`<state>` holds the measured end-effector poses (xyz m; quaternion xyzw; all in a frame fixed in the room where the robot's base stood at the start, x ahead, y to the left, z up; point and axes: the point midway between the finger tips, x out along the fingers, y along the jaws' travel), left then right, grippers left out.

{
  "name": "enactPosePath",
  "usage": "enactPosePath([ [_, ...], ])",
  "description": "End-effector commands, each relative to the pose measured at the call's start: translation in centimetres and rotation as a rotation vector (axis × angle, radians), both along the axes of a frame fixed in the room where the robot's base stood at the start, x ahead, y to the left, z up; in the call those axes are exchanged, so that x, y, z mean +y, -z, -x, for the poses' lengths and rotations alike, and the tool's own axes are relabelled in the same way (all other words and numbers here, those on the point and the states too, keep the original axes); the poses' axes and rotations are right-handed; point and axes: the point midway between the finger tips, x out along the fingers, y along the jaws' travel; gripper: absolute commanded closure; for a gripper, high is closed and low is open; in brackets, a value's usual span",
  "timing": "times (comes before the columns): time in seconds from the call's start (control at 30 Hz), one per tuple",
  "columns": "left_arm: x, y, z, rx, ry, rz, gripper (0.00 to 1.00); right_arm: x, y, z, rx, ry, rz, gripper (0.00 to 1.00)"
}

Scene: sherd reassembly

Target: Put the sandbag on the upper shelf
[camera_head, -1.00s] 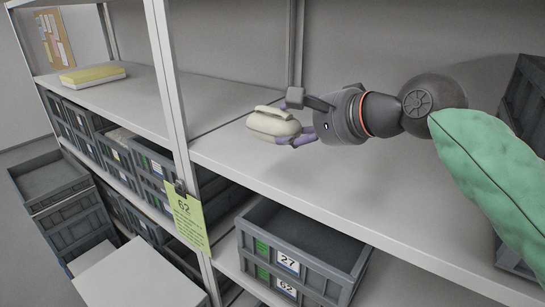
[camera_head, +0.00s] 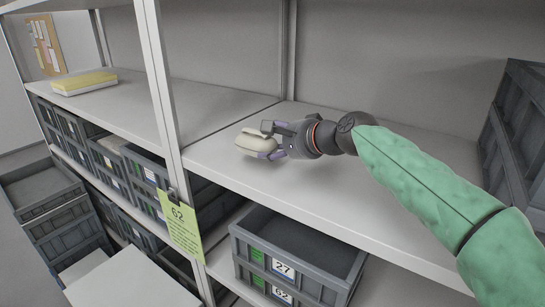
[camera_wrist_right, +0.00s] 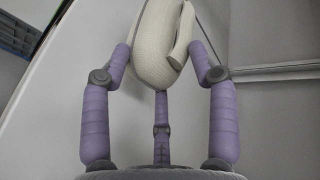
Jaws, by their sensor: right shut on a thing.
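The sandbag (camera_head: 256,143) is a cream, rounded bag with a raised handle strip. My right gripper (camera_head: 272,143) is shut on it, low over the upper shelf (camera_head: 330,178), near the upright post. I cannot tell whether the bag touches the shelf surface. In the right wrist view the sandbag (camera_wrist_right: 160,45) sits between the purple fingers of the right gripper (camera_wrist_right: 160,75), with a third finger behind it. My left gripper is not in view.
Grey crates labelled 27 and 62 (camera_head: 300,240) sit below the shelf. Grey crates (camera_head: 520,135) stand at the shelf's right end. A yellow-topped stack (camera_head: 84,83) lies on the left bay. A green tag (camera_head: 183,225) hangs by the post (camera_head: 160,85). The shelf middle is clear.

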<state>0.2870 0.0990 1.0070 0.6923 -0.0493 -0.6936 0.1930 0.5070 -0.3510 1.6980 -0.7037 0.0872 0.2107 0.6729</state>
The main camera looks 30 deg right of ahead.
Motion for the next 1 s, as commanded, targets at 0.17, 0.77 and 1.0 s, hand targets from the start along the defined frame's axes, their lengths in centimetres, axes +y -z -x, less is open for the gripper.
enactPosePath([
  [0.17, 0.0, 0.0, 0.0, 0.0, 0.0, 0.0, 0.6, -0.3, 0.9, -0.8, -0.003, 0.003, 0.0, 0.97],
  [0.77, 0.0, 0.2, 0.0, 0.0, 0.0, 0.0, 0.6, -0.4, 4.0, -0.8, -0.006, 0.004, 0.001, 0.97],
  [1.0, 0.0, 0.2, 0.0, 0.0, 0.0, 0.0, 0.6, -0.3, 4.2, -0.9, -0.001, 0.001, 0.0, 0.15],
])
